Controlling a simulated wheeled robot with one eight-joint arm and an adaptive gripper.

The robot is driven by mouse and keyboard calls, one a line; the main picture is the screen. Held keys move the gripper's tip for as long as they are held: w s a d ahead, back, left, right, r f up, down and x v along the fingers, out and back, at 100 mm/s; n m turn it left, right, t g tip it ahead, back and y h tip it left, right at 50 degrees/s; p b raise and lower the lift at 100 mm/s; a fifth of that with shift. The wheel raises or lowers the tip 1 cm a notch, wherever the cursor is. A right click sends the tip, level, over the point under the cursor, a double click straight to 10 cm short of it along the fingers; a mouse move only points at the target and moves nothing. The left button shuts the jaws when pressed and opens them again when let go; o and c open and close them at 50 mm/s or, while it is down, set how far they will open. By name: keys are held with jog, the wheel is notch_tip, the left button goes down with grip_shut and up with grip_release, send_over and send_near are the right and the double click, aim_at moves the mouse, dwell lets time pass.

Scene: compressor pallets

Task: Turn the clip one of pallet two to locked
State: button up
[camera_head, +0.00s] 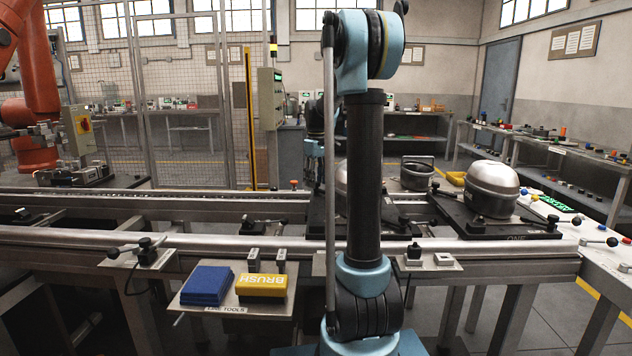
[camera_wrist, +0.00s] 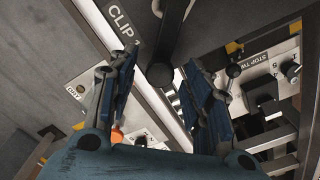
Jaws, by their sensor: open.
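In the wrist view my gripper (camera_wrist: 161,66) is open, its two blue-padded fingers pointing up the picture. A black clip lever with a round knob (camera_wrist: 160,76) shows between the fingertips; whether they touch it I cannot tell. A "CLIP 1" label (camera_wrist: 123,20) lies left of the lever on a dark plate (camera_wrist: 212,22). In the head view a dark pallet (camera_head: 400,222) with a silver dome (camera_head: 341,178) is partly hidden behind my arm. Its number and clip are not readable there. The pallet on the right (camera_head: 520,233) is marked "ONE". My gripper is hidden behind my arm in the head view.
Conveyor rails (camera_head: 200,243) run across the head view. In the wrist view a "STOP TW..." label (camera_wrist: 265,66) and black fittings (camera_wrist: 268,112) stand right of my fingers.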

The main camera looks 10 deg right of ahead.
notch_tip(320, 180, up, 12)
dwell(0.6)
jog(key=shift+s+a, duration=0.1)
jog(key=shift+s, duration=0.05)
